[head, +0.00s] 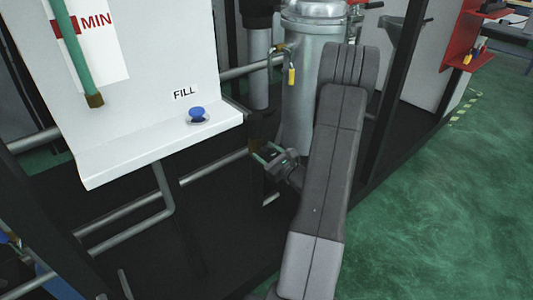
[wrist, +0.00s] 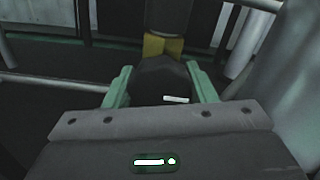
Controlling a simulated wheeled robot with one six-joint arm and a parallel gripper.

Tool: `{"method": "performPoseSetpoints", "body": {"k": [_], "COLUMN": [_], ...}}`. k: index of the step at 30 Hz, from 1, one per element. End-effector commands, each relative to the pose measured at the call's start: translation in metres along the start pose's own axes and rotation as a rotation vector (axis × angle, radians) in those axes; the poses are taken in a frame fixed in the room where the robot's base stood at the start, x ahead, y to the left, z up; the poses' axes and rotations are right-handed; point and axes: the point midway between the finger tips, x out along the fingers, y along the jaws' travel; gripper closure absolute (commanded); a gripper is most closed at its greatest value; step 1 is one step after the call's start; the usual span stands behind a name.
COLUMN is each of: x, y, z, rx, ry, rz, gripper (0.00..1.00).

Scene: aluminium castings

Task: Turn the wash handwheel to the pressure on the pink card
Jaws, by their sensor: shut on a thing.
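My gripper (head: 270,155) reaches in from the right, low behind the edge of the white panel. In the wrist view its two green fingers (wrist: 162,88) stand either side of a dark, rounded handwheel (wrist: 160,78) with a short white mark, and they are shut on it. A brass-yellow fitting (wrist: 162,46) sits directly behind the wheel on a dark upright pipe. In the head view my gripper and the panel edge mostly hide the wheel. No pink card and no readable pressure gauge show in either view.
A metal vessel (head: 312,85) with a yellow-handled valve (head: 291,75) stands close behind my arm. Grey pipes and dark frame posts surround the gripper. Green floor (head: 430,200) is clear at right.

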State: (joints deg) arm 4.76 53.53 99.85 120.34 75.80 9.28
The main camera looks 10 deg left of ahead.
Motion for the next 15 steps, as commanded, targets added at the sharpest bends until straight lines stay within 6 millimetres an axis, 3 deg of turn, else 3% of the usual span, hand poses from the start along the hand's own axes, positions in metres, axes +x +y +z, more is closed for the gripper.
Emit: {"method": "performPoseSetpoints", "body": {"k": [15], "x": [-0.0004], "y": [-0.0009], "z": [0.0021], "rx": [0.368], "ry": [0.002], "rz": [0.001], "gripper": [0.72]}}
